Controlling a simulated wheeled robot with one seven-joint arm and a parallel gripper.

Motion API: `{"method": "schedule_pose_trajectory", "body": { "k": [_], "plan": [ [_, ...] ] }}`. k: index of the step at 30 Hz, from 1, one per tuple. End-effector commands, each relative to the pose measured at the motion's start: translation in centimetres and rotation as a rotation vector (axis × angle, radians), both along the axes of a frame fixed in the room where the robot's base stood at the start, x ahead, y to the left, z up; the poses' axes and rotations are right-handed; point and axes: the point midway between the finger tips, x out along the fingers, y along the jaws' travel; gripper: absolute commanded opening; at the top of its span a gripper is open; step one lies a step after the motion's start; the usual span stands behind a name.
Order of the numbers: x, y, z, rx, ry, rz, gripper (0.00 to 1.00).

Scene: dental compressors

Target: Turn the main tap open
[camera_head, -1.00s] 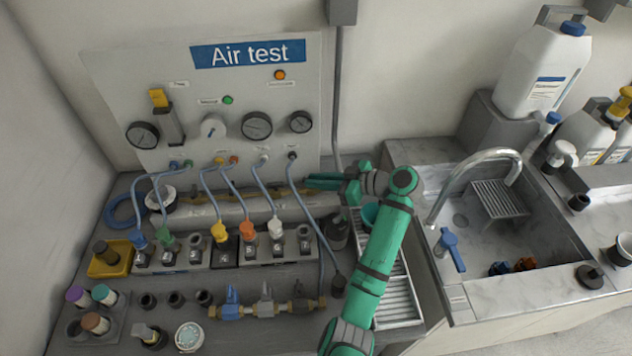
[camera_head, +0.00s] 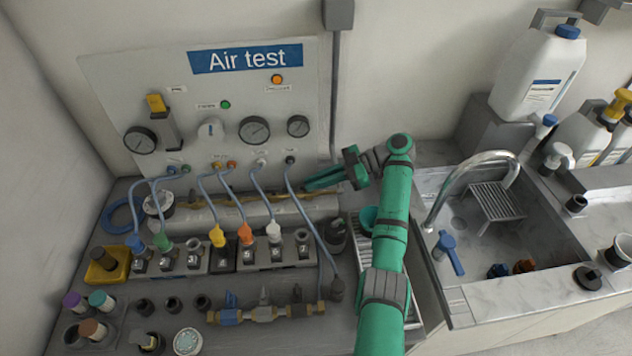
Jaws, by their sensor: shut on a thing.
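My gripper (camera_head: 312,184) is at the end of my green arm, low in front of the panel's right side, its fingers pointing left. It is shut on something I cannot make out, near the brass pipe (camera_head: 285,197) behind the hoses. Which tap is the main one is not marked legibly. A brass tap row lies at the front of the bench, with a blue-handled tap (camera_head: 230,306) at its left and a grey-handled tap (camera_head: 263,303) beside it. My gripper is well behind and above this row. A yellow-topped lever (camera_head: 156,103) stands on the panel's left.
The "Air test" panel (camera_head: 210,85) carries gauges and hoses. The hoses run down to a row of coloured connectors (camera_head: 218,237), left of my arm.

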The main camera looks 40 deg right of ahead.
Motion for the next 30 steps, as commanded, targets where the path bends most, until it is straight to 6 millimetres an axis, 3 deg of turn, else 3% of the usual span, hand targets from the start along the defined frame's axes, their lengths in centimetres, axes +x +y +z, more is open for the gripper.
{"method": "schedule_pose_trajectory", "body": {
  "k": [11,12,14,15,24,30],
  "plan": [
    [-0.1,0.1,-0.3,0.001,0.006,0.008,0.00],
    [-0.1,0.1,-0.3,0.000,0.006,0.008,0.13],
    [-0.1,0.1,-0.3,0.000,0.006,0.008,0.28],
    [-0.1,0.1,-0.3,0.001,0.005,0.007,0.30],
    [-0.1,-0.1,0.0,0.000,0.001,0.005,0.30],
    [-1.2,-2.0,0.8,-0.002,0.003,0.003,0.30]
  ]
}}
